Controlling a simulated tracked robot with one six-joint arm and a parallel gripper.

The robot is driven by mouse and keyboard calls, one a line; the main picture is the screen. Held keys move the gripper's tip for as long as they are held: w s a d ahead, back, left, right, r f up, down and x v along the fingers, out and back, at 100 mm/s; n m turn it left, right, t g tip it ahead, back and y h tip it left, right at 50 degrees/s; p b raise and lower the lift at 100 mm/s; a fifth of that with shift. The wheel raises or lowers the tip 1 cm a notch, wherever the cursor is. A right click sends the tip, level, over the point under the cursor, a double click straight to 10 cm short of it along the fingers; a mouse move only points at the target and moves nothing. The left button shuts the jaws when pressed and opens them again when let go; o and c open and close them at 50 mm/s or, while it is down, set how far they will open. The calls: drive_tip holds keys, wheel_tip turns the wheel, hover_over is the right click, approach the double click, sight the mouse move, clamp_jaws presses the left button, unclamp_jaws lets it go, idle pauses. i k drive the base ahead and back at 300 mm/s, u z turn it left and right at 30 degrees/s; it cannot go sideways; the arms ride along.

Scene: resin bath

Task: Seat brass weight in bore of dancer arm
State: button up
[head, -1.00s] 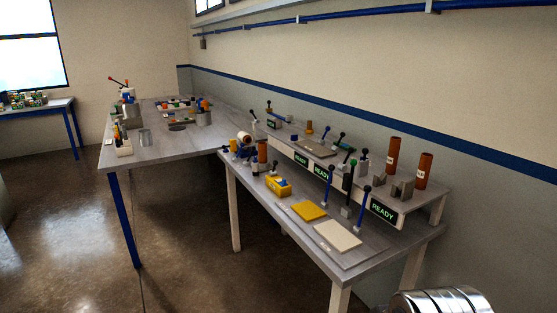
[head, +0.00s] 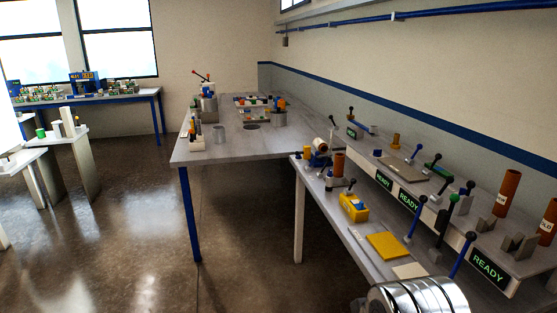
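A small brass-coloured cylinder (head: 396,141) stands upright on the raised shelf at the right; it may be the brass weight. A second yellowish cylinder (head: 308,152) stands near the far left corner of the near bench. I cannot pick out the dancer arm or its bore for certain. A roller assembly (head: 320,155) with a pale spool and blue parts sits at that corner. My gripper is not in view.
The near bench (head: 335,218) holds a yellow box (head: 354,207), a yellow plate (head: 389,246) and several knobbed levers. Green READY signs (head: 489,267) line the shelf front. A far table (head: 215,153) joins behind.

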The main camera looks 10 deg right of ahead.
sight(372, 130)
drive_tip(key=u, duration=0.4)
drive_tip(key=i, duration=2.1)
drive_tip(key=z, duration=0.3)
drive_tip(key=i, duration=0.75)
drive_tip(key=z, duration=0.75)
drive_tip(key=i, duration=0.85)
drive_tip(key=z, duration=0.4)
